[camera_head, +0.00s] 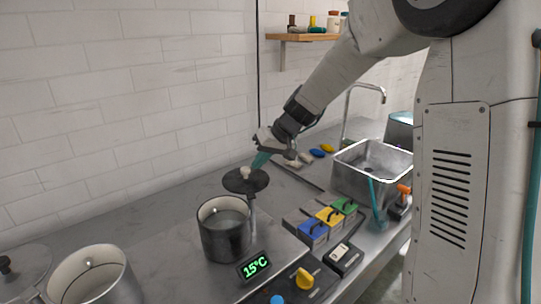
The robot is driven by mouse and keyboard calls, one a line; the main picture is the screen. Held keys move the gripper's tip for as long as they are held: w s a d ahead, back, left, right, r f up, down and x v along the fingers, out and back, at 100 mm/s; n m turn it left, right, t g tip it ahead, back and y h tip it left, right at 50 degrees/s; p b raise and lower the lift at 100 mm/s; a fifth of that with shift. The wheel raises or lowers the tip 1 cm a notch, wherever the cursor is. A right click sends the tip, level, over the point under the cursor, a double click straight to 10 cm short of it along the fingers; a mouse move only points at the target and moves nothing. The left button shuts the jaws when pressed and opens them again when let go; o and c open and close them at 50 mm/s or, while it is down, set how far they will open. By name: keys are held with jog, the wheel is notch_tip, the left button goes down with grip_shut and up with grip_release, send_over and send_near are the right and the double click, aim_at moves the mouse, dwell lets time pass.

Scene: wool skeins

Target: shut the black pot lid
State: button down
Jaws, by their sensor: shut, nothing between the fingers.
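The black pot (225,241) stands upright on the counter, its mouth uncovered and liquid showing inside. Its black lid (240,186) with a pale knob is raised above and behind the pot's right rim, on an upright support at that side. My gripper (263,160) is shut and empty, just above and right of the lid's knob. I cannot tell whether its fingertips touch the lid. My arm reaches in from the upper right.
A display reading 15°C (254,266) is in front of the pot. A pale pot (118,272) stands at front left. Blue, yellow and green blocks (328,214) and a metal sink (346,180) are on the right. The tiled wall is behind.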

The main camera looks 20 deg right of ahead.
jog(key=shift+a, duration=0.25)
dwell(0.3)
